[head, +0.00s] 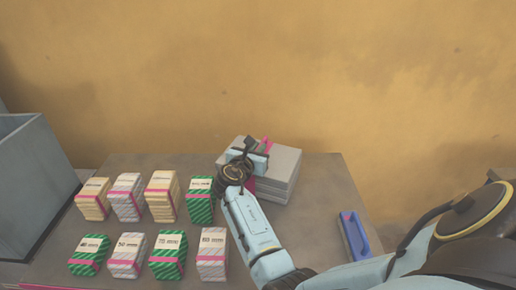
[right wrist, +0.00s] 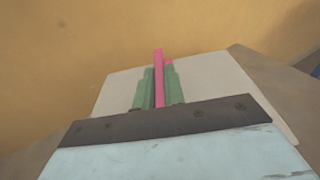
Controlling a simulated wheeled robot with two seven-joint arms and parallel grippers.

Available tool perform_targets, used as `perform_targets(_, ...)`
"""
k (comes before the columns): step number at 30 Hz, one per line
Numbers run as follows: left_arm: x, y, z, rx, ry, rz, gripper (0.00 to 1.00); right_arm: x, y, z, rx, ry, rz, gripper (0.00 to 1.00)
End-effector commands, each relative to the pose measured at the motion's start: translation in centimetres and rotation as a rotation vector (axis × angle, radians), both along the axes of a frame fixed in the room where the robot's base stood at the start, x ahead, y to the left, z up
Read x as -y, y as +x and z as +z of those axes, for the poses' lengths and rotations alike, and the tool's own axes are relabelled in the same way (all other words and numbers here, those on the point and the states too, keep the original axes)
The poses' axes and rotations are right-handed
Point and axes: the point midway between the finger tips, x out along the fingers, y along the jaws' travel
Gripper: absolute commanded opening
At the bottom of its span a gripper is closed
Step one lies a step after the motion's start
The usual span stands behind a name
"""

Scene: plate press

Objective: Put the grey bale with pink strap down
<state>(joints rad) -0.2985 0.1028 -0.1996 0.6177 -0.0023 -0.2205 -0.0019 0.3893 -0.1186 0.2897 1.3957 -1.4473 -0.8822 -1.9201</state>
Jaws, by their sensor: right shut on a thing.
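The grey bale with pink strap (head: 286,172) is at the back of the table in the head view, right of the small bales. It looks like a stack of flat grey layers, with pink showing on top and on its front side. My right gripper (head: 262,150) is over its top. In the right wrist view the green fingers (right wrist: 158,88) are shut on the upright pink strap (right wrist: 159,66), above the pale top of the bale (right wrist: 205,82). I cannot tell whether its underside touches the table. The arm hides part of its front. My left gripper is not in view.
Several small strapped bales (head: 128,197) in white, tan and green stand in two rows on the grey table (head: 318,228). A grey bin (head: 35,190) is at the left. A blue tool (head: 355,238) lies near the right edge. A tan wall rises behind.

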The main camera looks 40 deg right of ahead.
Motion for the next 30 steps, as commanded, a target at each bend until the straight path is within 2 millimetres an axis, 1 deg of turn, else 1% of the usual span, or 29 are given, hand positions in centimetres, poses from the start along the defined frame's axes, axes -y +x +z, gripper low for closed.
perform_targets(1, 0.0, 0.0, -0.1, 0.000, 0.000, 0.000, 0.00, 0.0, 0.1, 0.2, 0.006, -0.006, 0.001, 0.00)
perform_targets(2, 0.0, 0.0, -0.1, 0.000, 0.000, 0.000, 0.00, 0.0, 0.0, -0.2, -0.001, 0.000, 0.000, 0.13)
perform_targets(6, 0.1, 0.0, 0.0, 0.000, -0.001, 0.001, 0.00, 0.0, 0.0, -0.2, -0.001, 0.000, 0.000, 0.32)
perform_targets(14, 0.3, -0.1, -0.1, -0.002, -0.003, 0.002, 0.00, 0.0, 0.0, -0.1, -0.001, 0.000, 0.000, 0.33)
perform_targets(17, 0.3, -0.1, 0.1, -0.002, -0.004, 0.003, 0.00, -0.1, -0.1, 0.2, -0.001, 0.000, 0.000, 0.33)
perform_targets(20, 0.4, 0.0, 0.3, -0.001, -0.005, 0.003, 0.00, -1.2, -0.6, 0.3, -0.003, 0.002, 0.002, 0.33)
perform_targets(23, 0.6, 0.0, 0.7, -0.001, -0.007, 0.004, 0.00, -2.9, -1.5, 0.6, -0.002, 0.004, 0.002, 0.33)
perform_targets(30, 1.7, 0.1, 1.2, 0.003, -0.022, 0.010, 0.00, -7.5, -3.9, 1.4, -0.003, 0.003, 0.001, 0.33)
